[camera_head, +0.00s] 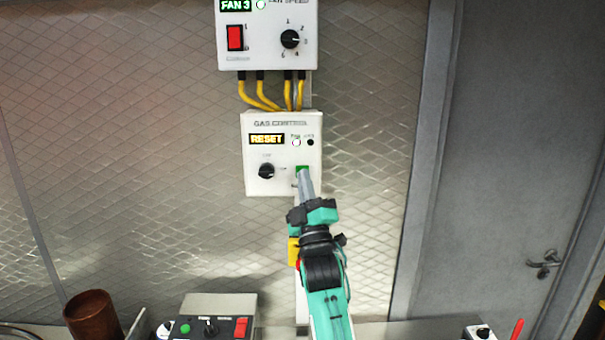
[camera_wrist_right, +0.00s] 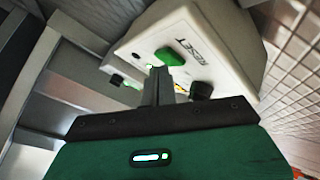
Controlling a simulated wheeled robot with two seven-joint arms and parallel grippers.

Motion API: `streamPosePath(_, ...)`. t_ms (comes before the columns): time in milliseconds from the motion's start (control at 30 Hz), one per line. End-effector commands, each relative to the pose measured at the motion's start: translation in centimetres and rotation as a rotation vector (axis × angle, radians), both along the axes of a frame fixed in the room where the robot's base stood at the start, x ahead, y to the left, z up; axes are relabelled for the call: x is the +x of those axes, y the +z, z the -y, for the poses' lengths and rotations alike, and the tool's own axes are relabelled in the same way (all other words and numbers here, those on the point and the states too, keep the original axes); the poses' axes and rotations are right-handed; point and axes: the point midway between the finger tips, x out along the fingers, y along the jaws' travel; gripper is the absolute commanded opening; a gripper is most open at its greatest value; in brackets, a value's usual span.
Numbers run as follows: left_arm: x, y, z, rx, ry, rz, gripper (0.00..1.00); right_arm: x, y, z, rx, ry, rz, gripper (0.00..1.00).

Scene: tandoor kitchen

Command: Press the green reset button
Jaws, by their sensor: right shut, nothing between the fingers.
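The green reset button (camera_head: 302,169) is at the lower right of the white gas control box (camera_head: 284,186) on the wall. The box display reads RESET. My right gripper (camera_head: 304,176) is shut and empty, its fingertips in front of the lower part of the button in the head view. In the right wrist view the green button (camera_wrist_right: 170,57) shows beside the RESET label, just beyond the tips of my right gripper (camera_wrist_right: 157,70). The tips look very close to it; I cannot tell whether they touch. My left gripper is not in view.
A black knob (camera_head: 266,171) is left of the button on the same box. Above it, yellow cables (camera_head: 262,92) run to the fan speed box (camera_head: 267,50). A control box (camera_head: 215,304) and a brown cup (camera_head: 92,315) stand below. A grey door (camera_head: 520,150) is at right.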

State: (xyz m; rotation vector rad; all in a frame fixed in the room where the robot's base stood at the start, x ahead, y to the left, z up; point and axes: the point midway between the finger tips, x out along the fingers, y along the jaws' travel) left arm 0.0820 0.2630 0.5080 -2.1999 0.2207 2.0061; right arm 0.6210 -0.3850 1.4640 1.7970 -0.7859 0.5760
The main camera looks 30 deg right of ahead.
Motion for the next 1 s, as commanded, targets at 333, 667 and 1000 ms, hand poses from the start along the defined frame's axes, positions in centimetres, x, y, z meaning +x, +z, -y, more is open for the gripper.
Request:
streamPosePath(333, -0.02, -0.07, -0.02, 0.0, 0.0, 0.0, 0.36, 0.19, -0.02, 0.12, 0.0, 0.0, 0.0, 0.0)
streamPosePath(667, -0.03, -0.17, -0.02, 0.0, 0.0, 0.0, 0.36, 0.53, -0.04, 0.33, 0.0, 0.0, 0.0, 0.0)
streamPosePath(1000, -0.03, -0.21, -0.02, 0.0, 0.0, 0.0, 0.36, 0.78, -0.03, 0.49, 0.0, 0.0, -0.001, 0.0)
